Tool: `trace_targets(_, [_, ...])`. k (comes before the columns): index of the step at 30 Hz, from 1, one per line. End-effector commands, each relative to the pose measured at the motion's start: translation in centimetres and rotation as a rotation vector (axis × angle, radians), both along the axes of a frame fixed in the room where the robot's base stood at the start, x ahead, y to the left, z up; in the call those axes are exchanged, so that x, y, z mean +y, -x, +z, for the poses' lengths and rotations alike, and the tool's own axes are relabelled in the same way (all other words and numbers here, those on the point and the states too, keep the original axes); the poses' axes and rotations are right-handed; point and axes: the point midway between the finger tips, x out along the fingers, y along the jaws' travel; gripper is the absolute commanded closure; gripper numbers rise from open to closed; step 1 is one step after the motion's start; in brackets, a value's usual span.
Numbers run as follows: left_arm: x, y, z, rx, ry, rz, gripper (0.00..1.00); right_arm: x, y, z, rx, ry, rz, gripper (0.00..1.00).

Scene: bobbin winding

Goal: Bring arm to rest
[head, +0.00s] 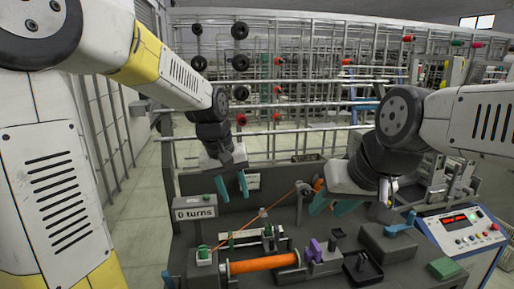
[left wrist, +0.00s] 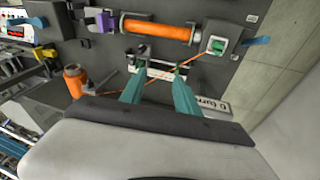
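My left gripper (head: 233,187) hangs above the back left of the dark workbench (head: 235,205), left of the bobbin winding setup. Its teal fingers are apart with nothing between them; the left wrist view (left wrist: 156,85) also shows the gap. My right gripper (head: 331,209) is above the back right of the bench, with its teal fingers apart and no held object visible. An orange roller (head: 263,263) lies at the front of the bench. An orange thread (head: 248,233) runs from an orange spool (left wrist: 75,80) to a green-topped post (head: 203,253).
A "0 turns" sign (head: 195,212) stands at the bench's back left. A purple block (head: 314,250), a black tray (head: 362,267), a grey box (head: 387,242) and a green block (head: 443,268) are on the bench. A control panel (head: 462,230) is at right. Racks stand behind.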

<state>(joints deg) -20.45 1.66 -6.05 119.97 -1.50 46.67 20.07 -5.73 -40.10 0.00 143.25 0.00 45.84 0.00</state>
Motion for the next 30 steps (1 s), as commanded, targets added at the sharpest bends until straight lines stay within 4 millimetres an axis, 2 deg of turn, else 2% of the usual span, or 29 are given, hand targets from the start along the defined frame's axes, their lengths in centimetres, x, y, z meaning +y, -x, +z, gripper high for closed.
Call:
trace_targets(1, [1.2,1.4,1.4,-0.036,0.012,-0.005,0.62,0.0,0.0,0.0,0.000,0.000,0.000,0.62])
trace_targets(6, [4.4,6.2,4.4,-0.146,0.023,-0.043,0.62,0.0,0.0,0.0,0.000,0.000,0.000,0.62])
trace_targets(12, [7.1,11.7,5.9,-0.272,-0.001,-0.082,0.62,0.0,0.0,0.0,0.000,0.000,0.000,0.62])
trace_targets(15, [7.8,13.7,6.0,-0.319,-0.019,-0.096,0.62,0.0,0.0,0.0,0.000,0.000,0.000,0.62])
trace_targets(21, [8.4,15.5,5.9,-0.362,-0.041,-0.111,0.62,0.0,0.0,0.0,0.000,0.000,0.000,0.62])
trace_targets(30, [8.4,15.5,5.9,-0.363,-0.042,-0.112,0.62,0.0,0.0,0.0,0.000,0.000,0.000,0.62])
